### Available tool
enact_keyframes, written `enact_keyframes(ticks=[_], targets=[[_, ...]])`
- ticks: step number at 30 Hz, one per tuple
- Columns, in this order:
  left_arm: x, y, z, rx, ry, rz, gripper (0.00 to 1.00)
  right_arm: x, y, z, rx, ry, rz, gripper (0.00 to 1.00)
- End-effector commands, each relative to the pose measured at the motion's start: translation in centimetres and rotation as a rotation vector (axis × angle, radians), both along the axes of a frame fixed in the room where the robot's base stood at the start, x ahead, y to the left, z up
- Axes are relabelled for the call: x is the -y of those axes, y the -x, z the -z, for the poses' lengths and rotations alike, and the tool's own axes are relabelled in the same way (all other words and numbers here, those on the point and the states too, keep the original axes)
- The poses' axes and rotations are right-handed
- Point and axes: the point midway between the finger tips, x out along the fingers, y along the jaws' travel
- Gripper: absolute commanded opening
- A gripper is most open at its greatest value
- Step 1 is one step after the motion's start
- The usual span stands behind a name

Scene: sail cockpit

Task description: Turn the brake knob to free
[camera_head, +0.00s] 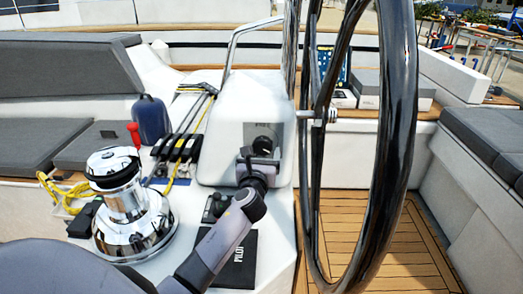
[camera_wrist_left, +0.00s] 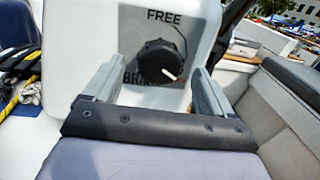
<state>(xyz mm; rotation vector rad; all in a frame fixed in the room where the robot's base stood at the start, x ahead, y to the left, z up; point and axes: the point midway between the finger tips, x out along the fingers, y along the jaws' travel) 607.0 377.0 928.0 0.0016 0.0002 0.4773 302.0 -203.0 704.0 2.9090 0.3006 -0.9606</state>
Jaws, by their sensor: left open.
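The brake knob (camera_wrist_left: 160,58) is a round black ribbed knob on a pale panel (camera_wrist_left: 205,15). The word FREE is above it and a partly hidden word starting BR is below it. Its white mark points to the lower right. In the head view the knob (camera_head: 263,145) is on the face of the white pedestal (camera_head: 235,110), partly behind my left gripper (camera_head: 258,162). In the left wrist view the fingers of my left gripper (camera_wrist_left: 154,74) are apart, one to each side of the knob, with gaps between. My right gripper is not in view.
A large black steering wheel (camera_head: 398,120) stands just right of the pedestal. A chrome winch (camera_head: 130,210) with yellow rope (camera_head: 62,190) is on the left. A black PILOT book or box (camera_head: 237,262) lies under my left arm. Wooden deck (camera_head: 345,215) is beyond the wheel.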

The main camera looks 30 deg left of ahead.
Motion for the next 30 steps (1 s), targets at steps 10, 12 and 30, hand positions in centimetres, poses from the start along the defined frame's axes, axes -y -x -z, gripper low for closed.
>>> enact_keyframes(ticks=[10,12,30], targets=[[-1.2,-2.2,0.0,0.0,0.001,-0.001,0.84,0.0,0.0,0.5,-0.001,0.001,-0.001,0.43],[-1.2,-2.3,0.0,0.0,0.001,-0.001,0.84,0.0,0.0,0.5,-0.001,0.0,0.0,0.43],[-1.2,-2.2,0.0,0.006,0.011,-0.001,0.3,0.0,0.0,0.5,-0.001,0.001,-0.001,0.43]])
